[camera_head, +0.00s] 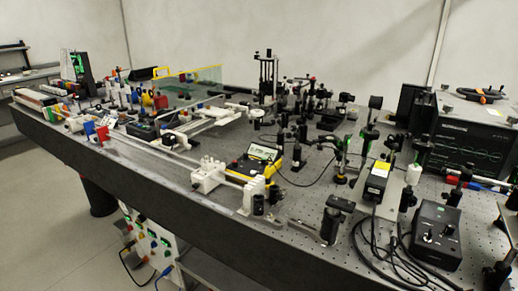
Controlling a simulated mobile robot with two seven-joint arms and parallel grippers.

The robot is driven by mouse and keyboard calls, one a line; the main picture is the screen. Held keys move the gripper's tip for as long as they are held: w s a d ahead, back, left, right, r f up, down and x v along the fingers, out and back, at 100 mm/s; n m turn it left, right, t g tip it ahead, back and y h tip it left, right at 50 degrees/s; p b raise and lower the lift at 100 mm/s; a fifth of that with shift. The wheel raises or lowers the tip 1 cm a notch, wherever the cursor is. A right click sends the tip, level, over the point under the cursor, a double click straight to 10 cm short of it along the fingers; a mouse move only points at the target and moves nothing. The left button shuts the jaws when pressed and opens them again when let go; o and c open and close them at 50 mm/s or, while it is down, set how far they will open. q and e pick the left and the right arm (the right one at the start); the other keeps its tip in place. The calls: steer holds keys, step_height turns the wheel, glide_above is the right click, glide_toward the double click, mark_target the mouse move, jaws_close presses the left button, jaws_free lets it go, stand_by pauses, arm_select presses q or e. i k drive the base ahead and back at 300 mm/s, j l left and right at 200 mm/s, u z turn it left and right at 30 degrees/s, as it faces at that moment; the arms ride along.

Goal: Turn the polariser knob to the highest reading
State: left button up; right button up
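Neither of my grippers can be made out in the head view. A yellow handheld meter (262,155) with a lit, greenish display stands tilted near the middle of the bench; its reading is too small to read. A black control box (437,237) with small knobs on its top sits at the right front. Several dark optical mounts on posts (368,135) stand right of the middle. I cannot tell which part is the polariser knob.
The dark optical bench (150,165) is crowded. A rail with white holders (208,176) runs along its front. A large black instrument (470,140) stands at the back right. Black cables (372,245) loop at the right front. Bare floor (55,220) shows at the left.

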mark_target(371, 126)
steer(key=j+z, duration=0.1)
steer(key=z, duration=0.25)
steer(key=k+z, duration=0.1)
steer(key=z, duration=0.25)
steer(key=j+z, duration=0.1)
steer(key=z, duration=0.25)
steer(key=k, duration=0.05)
